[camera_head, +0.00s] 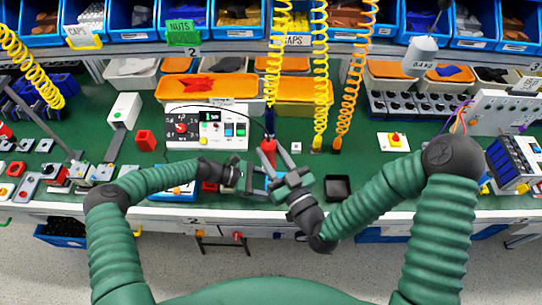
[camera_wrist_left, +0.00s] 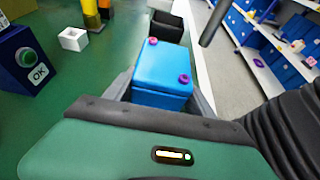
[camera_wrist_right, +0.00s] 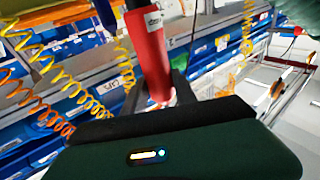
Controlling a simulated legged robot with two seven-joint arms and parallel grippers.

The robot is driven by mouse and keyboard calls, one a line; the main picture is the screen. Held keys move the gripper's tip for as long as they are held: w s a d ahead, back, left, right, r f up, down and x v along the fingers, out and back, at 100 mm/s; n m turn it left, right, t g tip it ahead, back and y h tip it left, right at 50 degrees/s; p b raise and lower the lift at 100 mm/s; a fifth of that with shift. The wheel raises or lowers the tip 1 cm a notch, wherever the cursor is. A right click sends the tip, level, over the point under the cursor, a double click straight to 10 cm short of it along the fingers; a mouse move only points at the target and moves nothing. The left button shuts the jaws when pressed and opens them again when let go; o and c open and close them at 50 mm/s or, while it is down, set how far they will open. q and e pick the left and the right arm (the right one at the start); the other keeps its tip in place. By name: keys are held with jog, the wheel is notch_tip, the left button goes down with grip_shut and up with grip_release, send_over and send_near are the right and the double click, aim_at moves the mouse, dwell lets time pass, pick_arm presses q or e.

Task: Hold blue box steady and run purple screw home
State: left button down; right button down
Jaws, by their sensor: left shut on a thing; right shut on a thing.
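The blue box (camera_wrist_left: 160,70) is between the fingers of my left gripper (camera_wrist_left: 162,92), which is shut on it. Two purple screws show on its top: one near the far edge (camera_wrist_left: 153,41), one near the right edge (camera_wrist_left: 184,79). Whether either is fully seated I cannot tell. My right gripper (camera_head: 276,152) is shut on a red screwdriver (camera_wrist_right: 150,55), which also shows in the head view (camera_head: 267,148). The driver's tip is not clear in any view. In the head view the box is largely hidden by my grippers.
A white panel with a red knob (camera_head: 182,127) stands behind my left gripper. A black tray (camera_head: 338,188) lies right of my right gripper. Coiled yellow hoses (camera_head: 320,75) hang behind. A white block (camera_wrist_left: 73,39) sits left of the box. The bench's front edge is close.

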pick_arm(q)
jog(key=shift+c, duration=1.2)
grip_release()
